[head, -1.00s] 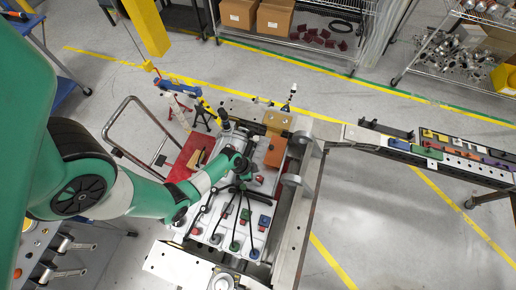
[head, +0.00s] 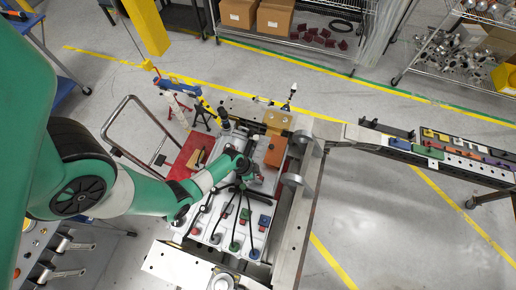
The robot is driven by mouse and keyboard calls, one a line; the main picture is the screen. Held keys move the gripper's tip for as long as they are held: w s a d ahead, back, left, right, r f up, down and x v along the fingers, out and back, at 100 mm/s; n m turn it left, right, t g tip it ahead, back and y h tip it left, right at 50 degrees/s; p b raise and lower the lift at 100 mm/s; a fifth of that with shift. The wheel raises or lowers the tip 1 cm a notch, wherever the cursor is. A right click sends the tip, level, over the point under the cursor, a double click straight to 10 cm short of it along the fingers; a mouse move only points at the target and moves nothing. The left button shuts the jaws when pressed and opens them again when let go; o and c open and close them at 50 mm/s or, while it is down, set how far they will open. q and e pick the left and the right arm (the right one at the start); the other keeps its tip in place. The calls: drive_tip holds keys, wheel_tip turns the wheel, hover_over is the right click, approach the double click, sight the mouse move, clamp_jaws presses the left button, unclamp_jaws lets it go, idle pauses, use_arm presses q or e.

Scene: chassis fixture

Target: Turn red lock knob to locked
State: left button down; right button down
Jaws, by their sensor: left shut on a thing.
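My left gripper (head: 243,178) reaches in from the left and points down over the white chassis panel (head: 207,232). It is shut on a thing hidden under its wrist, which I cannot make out. A small red part (head: 259,180) shows just right of the fingers; whether they touch it I cannot tell. Other coloured parts sit nearer on the panel: a red one (head: 195,231), a green one (head: 234,246) and a blue one (head: 264,220). I cannot tell which is the lock knob or how it is turned. My right gripper is not in view.
Thin black cables run across the panel below my gripper. An orange block (head: 274,151) and a tan block (head: 277,119) stand at its far right. A metal rail (head: 292,235) borders the right side. A bench with coloured parts (head: 428,152) extends right.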

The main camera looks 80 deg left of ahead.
use_arm(q)
drive_tip(key=shift+m, duration=0.3)
drive_tip(key=shift+a+r+m+h+p, duration=0.1)
drive_tip(key=shift+m+h+p, duration=0.55)
drive_tip(key=shift+m, duration=0.55)
drive_tip(key=m+g+h, duration=0.1)
drive_tip(key=m, duration=0.2)
drive_tip(key=shift+w+a+m, duration=0.1)
drive_tip(key=shift+m, duration=0.2)
drive_tip(key=m+g, duration=0.1)
drive_tip(key=m, duration=0.1)
drive_tip(key=m+h+b, duration=0.1)
drive_tip(key=m, duration=0.1)
drive_tip(key=shift+w+m+g, duration=0.1)
drive_tip(key=shift+m+g, duration=0.2)
drive_tip(key=shift+g, duration=0.1)
drive_tip(key=m, duration=0.1)
drive_tip(key=m+g+b, duration=0.1)
drive_tip(key=m, duration=0.1)
drive_tip(key=shift+w+f+m, duration=0.1)
drive_tip(key=shift+f+m, duration=0.1)
drive_tip(key=shift+m, duration=0.1)
drive_tip(key=shift+r+m+g+b, duration=0.1)
drive_tip(key=shift+m+g+b, duration=0.65)
drive_tip(key=shift+m, duration=0.75)
